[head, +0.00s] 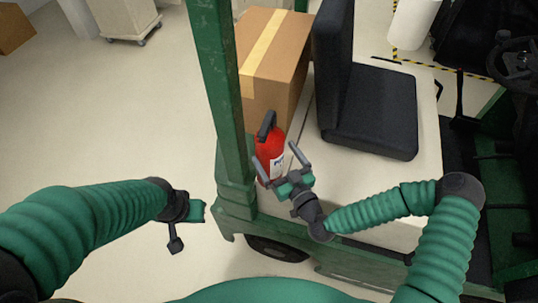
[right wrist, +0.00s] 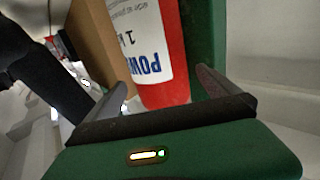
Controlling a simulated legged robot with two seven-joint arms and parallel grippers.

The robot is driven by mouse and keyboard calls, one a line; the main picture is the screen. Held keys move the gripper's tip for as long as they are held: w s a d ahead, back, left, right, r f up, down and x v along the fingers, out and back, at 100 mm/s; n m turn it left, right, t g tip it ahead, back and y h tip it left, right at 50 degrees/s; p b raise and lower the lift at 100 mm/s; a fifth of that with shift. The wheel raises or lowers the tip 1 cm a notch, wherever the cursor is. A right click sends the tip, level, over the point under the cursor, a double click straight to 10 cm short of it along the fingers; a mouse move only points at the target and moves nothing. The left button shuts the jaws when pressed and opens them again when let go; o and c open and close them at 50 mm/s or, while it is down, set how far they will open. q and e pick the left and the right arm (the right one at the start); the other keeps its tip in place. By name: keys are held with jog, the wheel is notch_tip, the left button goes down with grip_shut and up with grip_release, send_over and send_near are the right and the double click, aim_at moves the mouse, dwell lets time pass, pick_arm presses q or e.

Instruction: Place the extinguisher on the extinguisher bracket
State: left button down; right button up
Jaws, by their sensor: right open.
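The red extinguisher (head: 267,139) with a black top stands upright on the cart's pale deck, beside the green post and in front of the cardboard box. In the right wrist view its red body and white label (right wrist: 136,45) fill the gap ahead of the jaws. My right gripper (head: 275,154) is open, its two fingers spread on either side of the extinguisher's lower body; I cannot tell whether they touch it. My left gripper (head: 188,212) hangs left of the post, away from the extinguisher; its jaw state is unclear. I cannot make out the extinguisher bracket.
A green post (head: 213,95) rises close left of the extinguisher. A cardboard box (head: 273,52) stands behind it, and a black seat (head: 370,110) is to the right. The floor (head: 110,120) left of the cart is clear.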

jog(key=x, duration=0.1)
jog(key=p+x, duration=0.2)
jog(key=x, duration=0.1)
jog(key=shift+r, duration=0.25)
jog(key=shift+w+a+f, duration=0.1)
jog(key=shift+w+f, duration=0.1)
jog(key=shift+w, duration=0.1)
jog(key=shift+s+r, duration=0.1)
jog(key=c, duration=1.9)
jog(key=shift+r, duration=0.15)
jog(key=shift+c, duration=0.6)
